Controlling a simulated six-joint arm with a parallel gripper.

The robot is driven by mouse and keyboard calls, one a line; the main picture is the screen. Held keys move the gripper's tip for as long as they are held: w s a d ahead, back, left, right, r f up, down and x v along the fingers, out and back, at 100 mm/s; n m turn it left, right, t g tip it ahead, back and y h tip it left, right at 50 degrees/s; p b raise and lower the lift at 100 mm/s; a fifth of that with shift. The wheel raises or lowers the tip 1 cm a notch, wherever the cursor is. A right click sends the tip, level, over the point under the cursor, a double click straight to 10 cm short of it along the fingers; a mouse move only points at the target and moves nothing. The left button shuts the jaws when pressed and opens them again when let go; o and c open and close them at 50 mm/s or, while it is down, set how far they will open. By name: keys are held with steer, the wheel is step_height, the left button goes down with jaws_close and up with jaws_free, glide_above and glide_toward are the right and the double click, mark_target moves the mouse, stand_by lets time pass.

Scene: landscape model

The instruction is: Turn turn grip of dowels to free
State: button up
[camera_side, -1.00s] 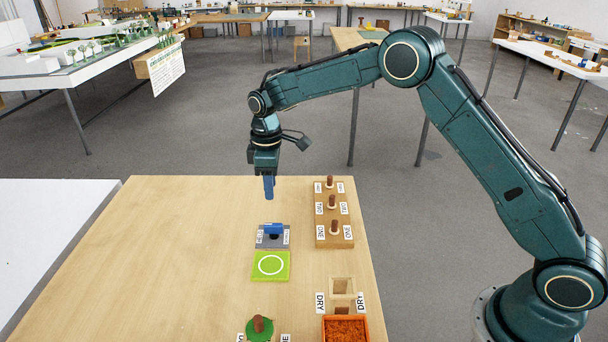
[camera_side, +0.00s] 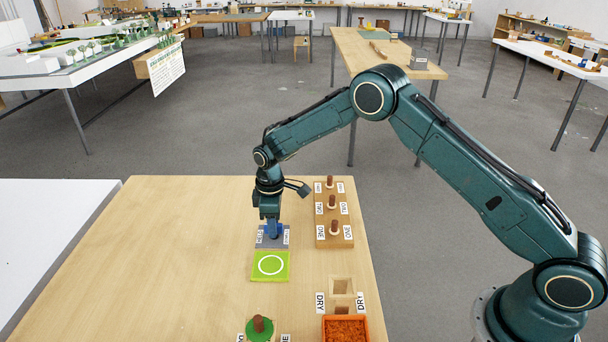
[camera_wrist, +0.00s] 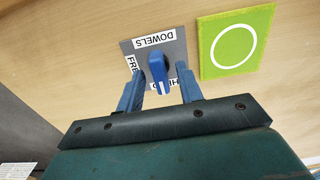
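The dowels switch is a grey plate (camera_side: 260,243) on the wooden table, with a blue turn grip (camera_wrist: 158,72) standing on it. In the wrist view the plate carries a "DOWELS" label, a "FREE" label (camera_wrist: 133,65) on the left and a partly hidden label at lower right. The grip's end with a white line points down the picture, not at "FREE". My gripper (camera_wrist: 160,92) is open and points down over the plate. Its blue fingers stand on either side of the grip, with gaps visible. In the side view my gripper (camera_side: 272,233) mostly hides the grip.
A green square with a white circle (camera_side: 270,266) lies beside the plate. A wooden board with several labelled pegs (camera_side: 322,236) is to the right. A block with square holes, an orange-brown tray (camera_side: 345,320) and a green disc with a knob (camera_side: 260,328) are nearer. The table's left side is clear.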

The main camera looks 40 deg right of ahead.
steer(key=shift+f, duration=0.25)
jaws_close()
